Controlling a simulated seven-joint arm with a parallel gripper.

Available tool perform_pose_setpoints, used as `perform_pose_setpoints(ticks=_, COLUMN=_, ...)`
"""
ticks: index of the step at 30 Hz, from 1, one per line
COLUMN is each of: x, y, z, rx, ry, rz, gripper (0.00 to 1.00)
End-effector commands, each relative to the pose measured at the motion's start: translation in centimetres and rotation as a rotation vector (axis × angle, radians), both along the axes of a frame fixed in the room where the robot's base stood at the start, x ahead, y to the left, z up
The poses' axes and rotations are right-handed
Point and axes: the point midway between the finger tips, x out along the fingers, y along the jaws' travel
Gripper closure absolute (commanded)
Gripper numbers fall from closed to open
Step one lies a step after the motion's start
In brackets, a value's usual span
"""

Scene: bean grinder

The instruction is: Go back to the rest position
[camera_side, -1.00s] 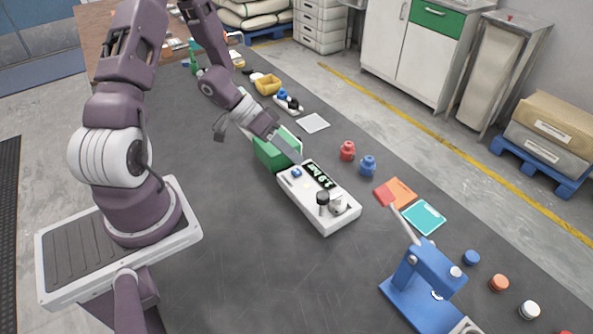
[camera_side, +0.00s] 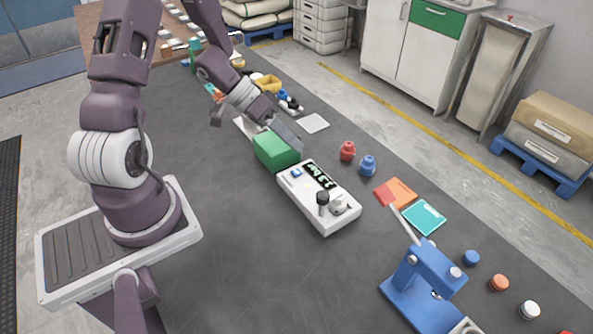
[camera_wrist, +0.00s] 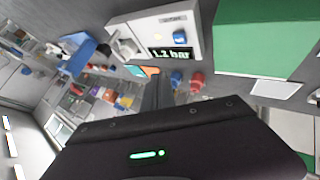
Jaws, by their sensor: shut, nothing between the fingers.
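My gripper (camera_side: 296,144) is shut and empty. It hangs just above and behind the green block (camera_side: 276,149), clear of the white device (camera_side: 318,196). The device has a lit display with a reading in bar, a blue button, a black knob and a white fitting on top. In the wrist view, the closed fingers (camera_wrist: 158,88) point into the scene, with the white device (camera_wrist: 178,18) above them and the green block (camera_wrist: 265,38) at the upper right. I cannot tell the exact gap to the block.
A blue lever machine (camera_side: 428,285) stands at the front right. Red (camera_side: 347,151) and blue (camera_side: 368,166) knobbed pieces and orange (camera_side: 396,193) and teal (camera_side: 423,217) pads lie beside the device. A white square (camera_side: 313,123) lies farther back. The left-centre table is clear.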

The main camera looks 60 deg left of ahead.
Motion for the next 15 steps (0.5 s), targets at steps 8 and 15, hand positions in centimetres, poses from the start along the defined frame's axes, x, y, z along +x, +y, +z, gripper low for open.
perform_pose_setpoints(ticks=8, x=4.1, y=3.4, z=6.9, rx=0.471, ry=-0.142, rz=0.148, gripper=1.00)
perform_pose_setpoints(ticks=15, x=-4.6, y=1.3, z=19.6, rx=0.831, ry=-0.097, rz=0.416, gripper=1.00)
